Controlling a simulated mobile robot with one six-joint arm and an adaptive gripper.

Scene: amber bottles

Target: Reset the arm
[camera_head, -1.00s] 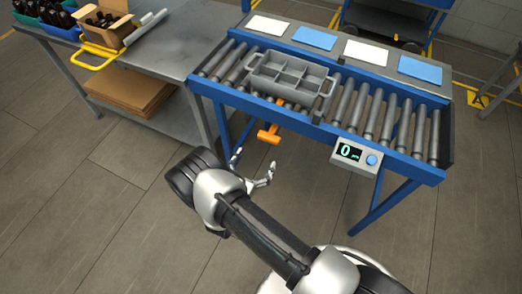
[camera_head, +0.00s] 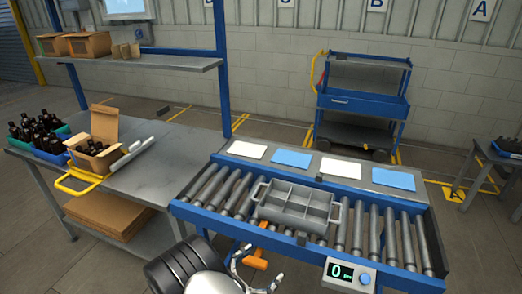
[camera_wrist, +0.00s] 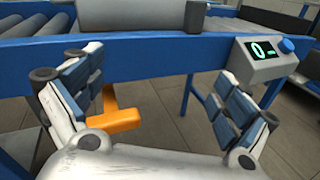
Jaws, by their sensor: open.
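My gripper (camera_head: 254,272) is at the bottom of the head view, in front of the near edge of the roller conveyor. In the wrist view my gripper (camera_wrist: 160,115) has its two fingers wide apart with nothing between them. Behind the fingers are the conveyor's blue front rail (camera_wrist: 150,58) and an orange handle (camera_wrist: 122,122) below it. A grey divided tray (camera_head: 296,206) sits on the rollers, and its compartments look empty.
A display (camera_head: 346,274) reading 0 is on the conveyor's front. White and blue cards lie along the back rail. The left bench (camera_head: 160,165) holds an open carton (camera_head: 95,140), bins of amber bottles (camera_head: 38,137) and a yellow handle. A blue cart (camera_head: 362,105) stands behind.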

